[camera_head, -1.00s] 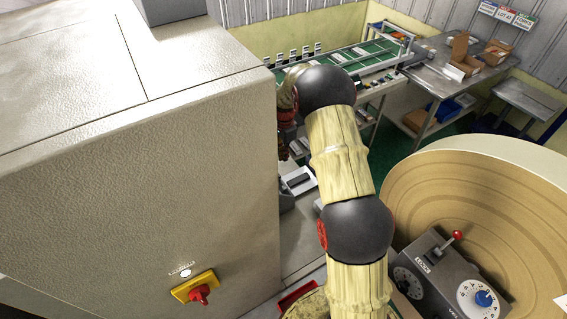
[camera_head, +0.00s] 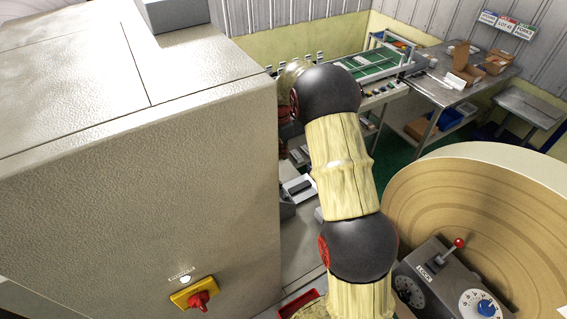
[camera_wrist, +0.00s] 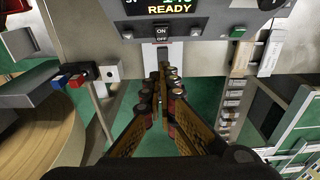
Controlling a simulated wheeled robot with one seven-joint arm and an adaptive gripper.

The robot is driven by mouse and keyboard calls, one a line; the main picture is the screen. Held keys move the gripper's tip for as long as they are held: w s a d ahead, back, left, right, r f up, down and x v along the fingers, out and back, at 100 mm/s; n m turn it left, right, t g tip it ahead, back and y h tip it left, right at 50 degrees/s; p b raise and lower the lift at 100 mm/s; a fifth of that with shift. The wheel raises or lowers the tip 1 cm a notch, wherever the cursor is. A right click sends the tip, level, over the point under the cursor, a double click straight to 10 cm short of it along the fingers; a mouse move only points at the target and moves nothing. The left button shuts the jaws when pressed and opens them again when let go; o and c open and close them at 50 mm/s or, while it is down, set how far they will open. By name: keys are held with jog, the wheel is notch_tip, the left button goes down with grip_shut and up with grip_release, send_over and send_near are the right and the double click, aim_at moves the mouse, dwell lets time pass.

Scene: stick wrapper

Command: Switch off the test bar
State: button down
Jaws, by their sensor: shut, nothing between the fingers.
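In the wrist view a dark control panel (camera_wrist: 217,22) at the top has a lit display reading READY (camera_wrist: 170,11). A small switch plate marked ON and OFF (camera_wrist: 162,34) sits below the display. My gripper (camera_wrist: 164,72) is shut and empty, with its fingertips a little below that switch in the picture. I cannot tell whether they touch anything, nor which way the switch is set. No part is clearly labelled as the test bar. In the head view my gripper is hidden behind my arm and the large beige cabinet (camera_head: 140,200).
In the wrist view a green button (camera_wrist: 237,32) is on the panel's right, and red and blue buttons (camera_wrist: 70,80) are left. In the head view a red-yellow rotary switch (camera_head: 196,293) is on the cabinet. A large brown roll (camera_head: 500,210) stands right, beside a red-knobbed lever (camera_head: 450,250).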

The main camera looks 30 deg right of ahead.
jog(key=shift+s+a+h+p, duration=0.1)
jog(key=shift+s+h+p, duration=0.1)
jog(key=shift+h+p, duration=0.4)
jog(key=f+p, duration=0.2)
jog(key=f, duration=1)
jog(key=shift+d+p, duration=0.2)
jog(key=shift+p, duration=0.1)
jog(key=shift+a+f, duration=0.35)
jog(key=shift+f, duration=0.25)
jog(key=shift+f, duration=0.1)
